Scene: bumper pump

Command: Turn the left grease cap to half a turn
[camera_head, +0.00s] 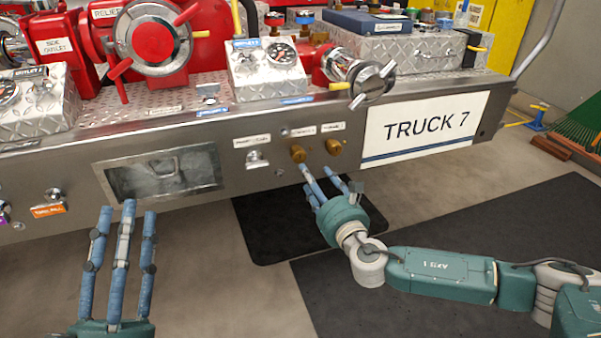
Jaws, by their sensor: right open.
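Two brass grease caps stick out of the bumper's front face, each under a small white label. The left grease cap (298,154) is beside the right grease cap (334,147). My right gripper (318,178) is just below the caps, its blue fingers apart and pointing up toward them. One fingertip ends close under the left cap; whether it touches cannot be told.
The metal bumper (235,125) carries red pump fittings (160,40), a chrome handled valve (372,82) and a TRUCK 7 plate (425,128). A small knob (256,159) sits left of the caps. Black mats (265,225) lie on the floor below.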

